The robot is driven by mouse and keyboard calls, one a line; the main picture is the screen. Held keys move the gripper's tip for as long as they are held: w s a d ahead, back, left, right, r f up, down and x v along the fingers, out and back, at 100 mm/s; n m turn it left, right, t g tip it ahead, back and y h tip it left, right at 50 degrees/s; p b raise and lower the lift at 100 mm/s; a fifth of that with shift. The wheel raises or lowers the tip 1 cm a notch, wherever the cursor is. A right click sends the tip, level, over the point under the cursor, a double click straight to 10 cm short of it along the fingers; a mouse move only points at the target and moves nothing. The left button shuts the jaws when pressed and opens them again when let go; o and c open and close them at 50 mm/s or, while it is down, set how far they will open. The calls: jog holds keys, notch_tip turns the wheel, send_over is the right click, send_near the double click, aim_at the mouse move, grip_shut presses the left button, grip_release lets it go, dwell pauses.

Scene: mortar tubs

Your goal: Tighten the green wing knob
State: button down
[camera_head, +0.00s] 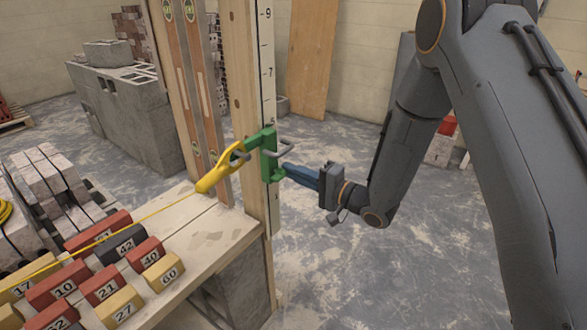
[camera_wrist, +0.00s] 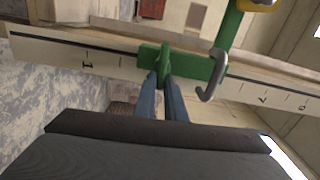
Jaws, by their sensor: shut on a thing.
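A green clamp (camera_head: 268,152) sits on the upright wooden post, over its marked scale. The green wing knob (camera_head: 279,172) is low on the clamp, on the side facing my arm. My gripper (camera_head: 287,169) reaches it from the right with blue fingers. In the wrist view my gripper (camera_wrist: 164,80) is shut on the green wing knob (camera_wrist: 162,63), which is partly hidden between the fingertips. A grey hook (camera_wrist: 216,75) stands out from the clamp close beside the fingers.
A yellow line holder (camera_head: 218,176) hangs on the clamp's left side, its string running over numbered bricks (camera_head: 110,285) on a wooden board. Two spirit levels (camera_head: 195,75) stand behind the post (camera_head: 245,70).

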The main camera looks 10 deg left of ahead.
jog(key=shift+s+a+m, duration=0.2)
jog(key=shift+s+m, duration=0.05)
jog(key=shift+m, duration=0.15)
jog(key=c, duration=1.8)
grip_release()
jog(key=shift+r, duration=0.1)
jog(key=v, duration=0.8)
jog(key=shift+b, duration=0.4)
